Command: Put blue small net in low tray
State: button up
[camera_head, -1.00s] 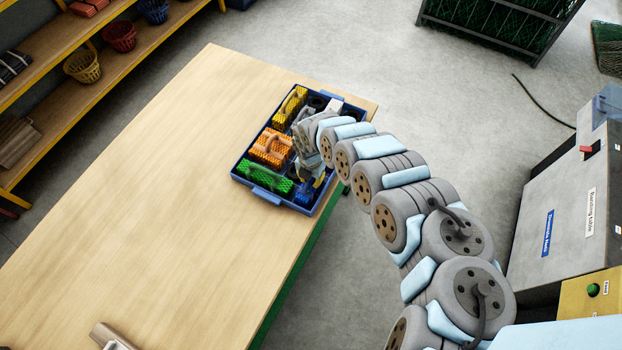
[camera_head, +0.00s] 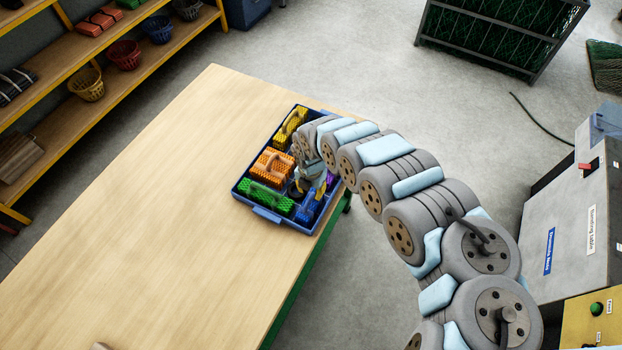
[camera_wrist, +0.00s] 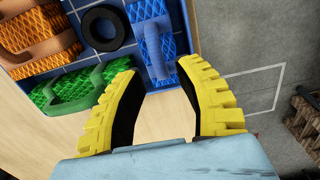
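The blue small net (camera_wrist: 178,42) has a mesh body and a raised handle. It lies in the right column of a shallow blue compartment tray (camera_head: 242,188) on the table, and part of it shows in the head view (camera_head: 308,212). I cannot tell whether this tray is the low tray. My gripper (camera_head: 312,186) is over the tray's right side. In the wrist view my gripper (camera_wrist: 158,72) has its yellow fingers wide apart and empty, with the net's handle beyond and between the tips. My arm hides the tray's upper right part.
Green (camera_head: 266,199), orange (camera_head: 272,167) and yellow (camera_head: 290,126) nets fill other compartments. A black ring (camera_wrist: 103,28) lies beside the blue net. The wooden table (camera_head: 150,200) is mostly bare left of the tray. Shelves with baskets (camera_head: 122,55) stand at upper left.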

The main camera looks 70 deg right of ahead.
notch_tip(320, 180, up, 7)
jog(key=shift+p, duration=0.4)
